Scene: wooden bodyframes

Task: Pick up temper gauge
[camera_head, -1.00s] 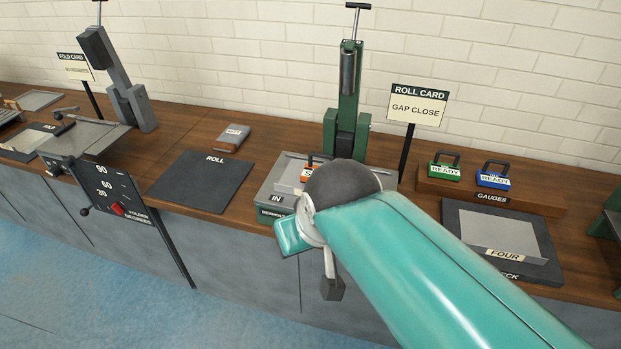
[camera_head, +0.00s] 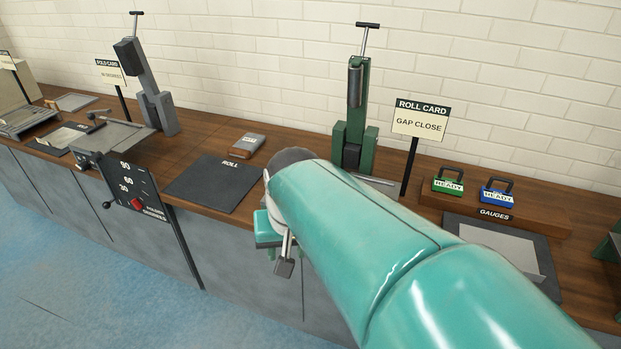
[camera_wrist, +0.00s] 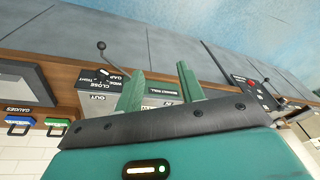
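Two handled gauges stand on the wooden rack marked GAUGES (camera_head: 495,214) at the right of the bench. One is a green gauge (camera_head: 447,186) and one is a blue gauge (camera_head: 497,191); both labels read READY. In the wrist view the green gauge (camera_wrist: 57,127) and blue gauge (camera_wrist: 19,124) show at the left edge, apart from my gripper. My gripper (camera_wrist: 160,70) is open, its two green fingers apart with nothing seen held between them. It is over the front of the roll machine. My arm hides most of the machine's base in the head view.
The green roll machine post (camera_head: 355,110) and ROLL CARD sign (camera_head: 420,119) rise behind my arm. A dark plate (camera_head: 548,262) lies before the rack. A dark ROLL mat (camera_head: 212,184) and grey block (camera_head: 248,145) lie left. A lever (camera_wrist: 101,46) sticks out from the bench front.

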